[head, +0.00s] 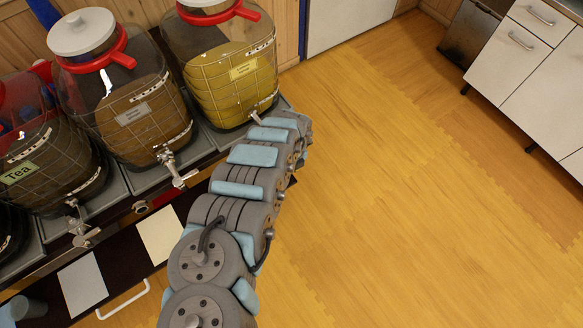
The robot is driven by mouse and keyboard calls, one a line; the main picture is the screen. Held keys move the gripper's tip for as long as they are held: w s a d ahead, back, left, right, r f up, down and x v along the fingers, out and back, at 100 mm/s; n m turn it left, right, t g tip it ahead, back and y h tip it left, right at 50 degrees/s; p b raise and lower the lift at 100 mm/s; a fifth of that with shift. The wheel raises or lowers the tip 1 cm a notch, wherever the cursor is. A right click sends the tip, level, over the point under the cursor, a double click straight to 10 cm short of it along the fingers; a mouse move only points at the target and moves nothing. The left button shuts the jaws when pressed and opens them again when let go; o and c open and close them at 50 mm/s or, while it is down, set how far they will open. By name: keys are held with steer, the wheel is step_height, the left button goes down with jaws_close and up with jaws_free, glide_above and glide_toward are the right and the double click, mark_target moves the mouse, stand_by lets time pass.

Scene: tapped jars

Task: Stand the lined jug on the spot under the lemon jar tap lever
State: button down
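The jar of yellow liquid with a yellow label (243,69), likely the lemon jar (215,92), stands at the right end of the jar row. Its label is too small to read. Its tap (255,117) shows only in part beside my arm. The area below that tap is hidden behind my arm, so no spot shows there. No lined jug can be made out. A blue-grey vessel (28,309) is partly cut off at the bottom left; I cannot tell whether it has lines. My arm reaches up toward the yellow jar, and my gripper is not visible.
A brown jar (135,112) and a Tea jar (45,165) stand left of it, with taps (172,165) jutting forward. A white card (83,283) and a cream card (160,235) lie on the dark shelf below. Wooden floor (430,190) is clear; white cabinets (545,75) stand right.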

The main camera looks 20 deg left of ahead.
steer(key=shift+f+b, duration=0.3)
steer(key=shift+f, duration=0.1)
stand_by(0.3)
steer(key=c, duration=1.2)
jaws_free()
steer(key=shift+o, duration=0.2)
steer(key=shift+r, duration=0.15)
